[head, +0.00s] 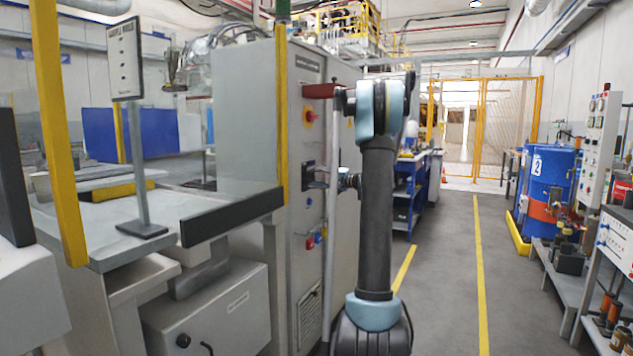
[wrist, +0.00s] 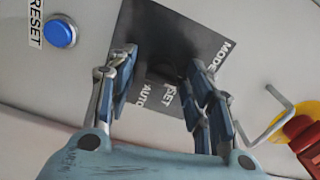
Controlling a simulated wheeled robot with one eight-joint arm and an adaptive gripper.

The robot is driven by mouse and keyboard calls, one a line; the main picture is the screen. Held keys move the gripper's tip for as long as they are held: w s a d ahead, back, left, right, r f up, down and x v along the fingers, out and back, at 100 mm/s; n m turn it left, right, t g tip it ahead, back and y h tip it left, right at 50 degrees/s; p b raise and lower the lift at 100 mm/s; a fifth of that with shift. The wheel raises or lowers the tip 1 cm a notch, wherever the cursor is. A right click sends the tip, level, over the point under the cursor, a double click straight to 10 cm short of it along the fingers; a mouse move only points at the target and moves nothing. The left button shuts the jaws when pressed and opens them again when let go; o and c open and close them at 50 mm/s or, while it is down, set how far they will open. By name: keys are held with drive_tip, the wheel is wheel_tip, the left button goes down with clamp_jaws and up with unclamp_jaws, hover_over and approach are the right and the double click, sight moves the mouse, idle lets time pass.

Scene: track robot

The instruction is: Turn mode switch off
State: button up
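The mode switch sits on a dark square plate (wrist: 208,42) in the wrist view, lettered MODE, SET and AUTO. Its dark knob (wrist: 163,72) is dim and its exact setting is hard to read. My gripper (wrist: 162,84) has its two fingers spread, one on each side of the knob, with a gap between them. I cannot tell whether either finger touches the knob. In the head view my gripper (head: 322,182) is at the cabinet's front, at the dark switch plate (head: 307,174), and hides part of it.
A blue RESET button (wrist: 60,33) is left of the plate in the wrist view. A red and yellow rotary switch (head: 310,115) is higher on the grey cabinet (head: 306,80). Red and blue buttons (head: 316,239) are lower. The aisle floor (head: 440,270) to the right is clear.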

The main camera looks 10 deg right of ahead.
drive_tip(key=v, duration=1.2)
drive_tip(key=shift+w, duration=0.1)
drive_tip(key=s+a+f+n+g+h, duration=0.1)
drive_tip(key=s+a+f+g+h, duration=0.25)
drive_tip(key=s+a, duration=0.6)
drive_tip(key=s+a+f+n+g+h, duration=0.15)
drive_tip(key=s+a+f, duration=0.35)
drive_tip(key=s, duration=0.8)
drive_tip(key=s+d+f+n+g+h, duration=0.1)
drive_tip(key=s+f+h, duration=0.2)
drive_tip(key=s, duration=0.6)
drive_tip(key=s+d+f+n+g+h, duration=0.1)
drive_tip(key=s+d+f+h, duration=0.1)
drive_tip(key=s+f, duration=0.6)
drive_tip(key=s+d+f+n+g+h, duration=0.1)
drive_tip(key=s+f+h, duration=0.3)
drive_tip(key=s, duration=0.6)
drive_tip(key=shift+s+d+f+h, duration=0.15)
drive_tip(key=shift+d+f+h, duration=0.15)
drive_tip(key=shift+d+f, duration=0.55)
